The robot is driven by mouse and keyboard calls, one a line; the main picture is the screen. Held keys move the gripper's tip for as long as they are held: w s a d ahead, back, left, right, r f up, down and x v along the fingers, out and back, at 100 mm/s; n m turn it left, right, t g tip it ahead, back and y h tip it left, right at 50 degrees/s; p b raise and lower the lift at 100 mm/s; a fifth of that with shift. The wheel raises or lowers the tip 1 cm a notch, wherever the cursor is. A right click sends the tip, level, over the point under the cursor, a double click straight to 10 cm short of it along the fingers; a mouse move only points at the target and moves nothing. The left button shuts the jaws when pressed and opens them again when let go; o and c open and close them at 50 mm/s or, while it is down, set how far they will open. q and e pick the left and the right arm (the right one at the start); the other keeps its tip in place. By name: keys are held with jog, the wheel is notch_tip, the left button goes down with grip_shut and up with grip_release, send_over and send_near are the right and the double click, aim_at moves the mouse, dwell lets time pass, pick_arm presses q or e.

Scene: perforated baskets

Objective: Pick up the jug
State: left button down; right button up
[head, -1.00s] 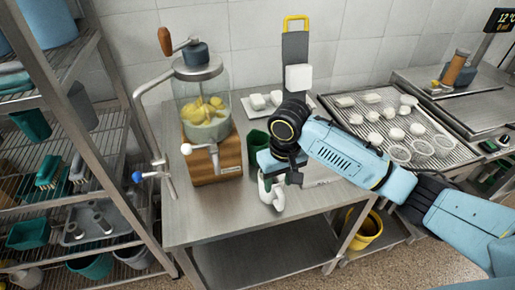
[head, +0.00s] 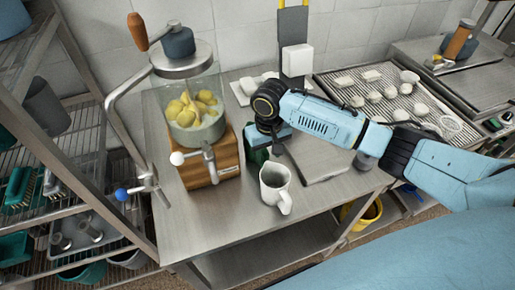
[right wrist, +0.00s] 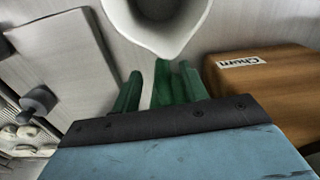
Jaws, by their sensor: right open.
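The jug (head: 274,187) is white and stands upright on the metal table near its front edge, with its handle towards the front right. In the right wrist view its rim and pouring lip (right wrist: 165,30) show at the top, cut off by the picture edge. My right gripper (head: 268,150) is open, behind the jug and apart from it. Its fingers are largely hidden in the head view. Dark green upright shapes (right wrist: 180,82) show at the gripper's edge in the right wrist view; I cannot tell fingers from what lies behind. My left gripper is not in view.
A churn (head: 198,115) with yellow contents on a wooden base (head: 212,162) stands left of the jug. A flat grey board (head: 322,160) lies right of the jug. A rack with white pieces (head: 390,92) stands at the right.

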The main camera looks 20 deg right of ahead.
aim_at(266, 163)
jog(key=f, duration=0.4)
jog(key=shift+w+a+f, duration=0.1)
jog(key=shift+w+f, duration=0.1)
jog(key=shift+w, duration=0.05)
jog(key=shift+f, duration=0.45)
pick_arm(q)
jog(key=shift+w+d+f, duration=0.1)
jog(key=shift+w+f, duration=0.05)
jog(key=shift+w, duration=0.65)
pick_arm(e)
grip_shut()
